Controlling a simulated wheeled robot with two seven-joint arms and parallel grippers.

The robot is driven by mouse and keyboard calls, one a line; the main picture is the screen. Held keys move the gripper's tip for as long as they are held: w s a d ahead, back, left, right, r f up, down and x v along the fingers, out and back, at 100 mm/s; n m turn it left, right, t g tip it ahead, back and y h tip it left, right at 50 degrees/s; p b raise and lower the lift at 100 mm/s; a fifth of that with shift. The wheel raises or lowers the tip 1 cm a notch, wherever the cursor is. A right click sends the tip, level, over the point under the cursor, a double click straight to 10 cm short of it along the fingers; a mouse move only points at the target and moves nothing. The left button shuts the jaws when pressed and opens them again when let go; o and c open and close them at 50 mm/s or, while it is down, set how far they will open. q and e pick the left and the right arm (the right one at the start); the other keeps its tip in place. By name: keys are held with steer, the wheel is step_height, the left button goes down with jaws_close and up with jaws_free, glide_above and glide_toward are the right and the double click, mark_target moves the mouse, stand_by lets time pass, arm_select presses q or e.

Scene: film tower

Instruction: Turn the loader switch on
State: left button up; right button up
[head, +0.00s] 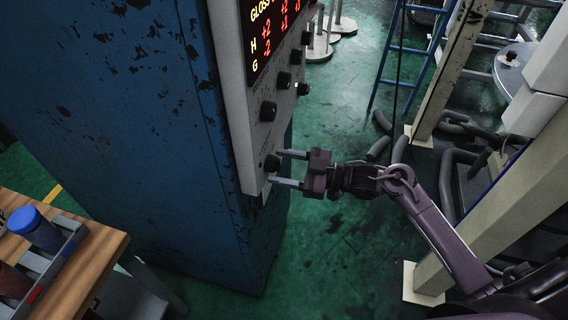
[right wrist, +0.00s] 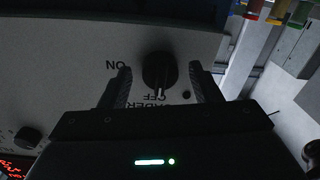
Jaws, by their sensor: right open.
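The loader switch is a black round knob (head: 271,162) at the bottom of the grey control panel (head: 244,100). In the right wrist view the knob (right wrist: 158,70) shows a light pointer line directed at the OFF mark; ON is printed to the left. The label under it, partly hidden by my gripper, appears upside down. My right gripper (head: 282,168) is open, its fingers level and pointing at the panel. In the wrist view its two fingertips (right wrist: 160,80) stand on either side of the knob, with gaps. My left gripper is not in view.
The panel is on a worn blue cabinet (head: 130,110), with several more knobs and a red-lit display (head: 272,30) above the switch. A wooden bench (head: 85,268) with a blue-capped bottle (head: 36,230) stands lower left. Cream posts (head: 500,215) and grey hoses lie right.

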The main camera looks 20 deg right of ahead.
steer(key=c, duration=1)
steer(key=m+p, duration=0.4)
steer(key=m, duration=0.2)
steer(key=m+p, duration=0.4)
steer(key=m, duration=0.2)
steer(key=m+p, duration=0.4)
steer(key=m, duration=0.2)
steer(key=shift+s+a+r+t+p, duration=0.1)
steer(key=shift+r+t+p, duration=0.15)
steer(key=shift+t+p, duration=0.1)
steer(key=shift+m, duration=0.3)
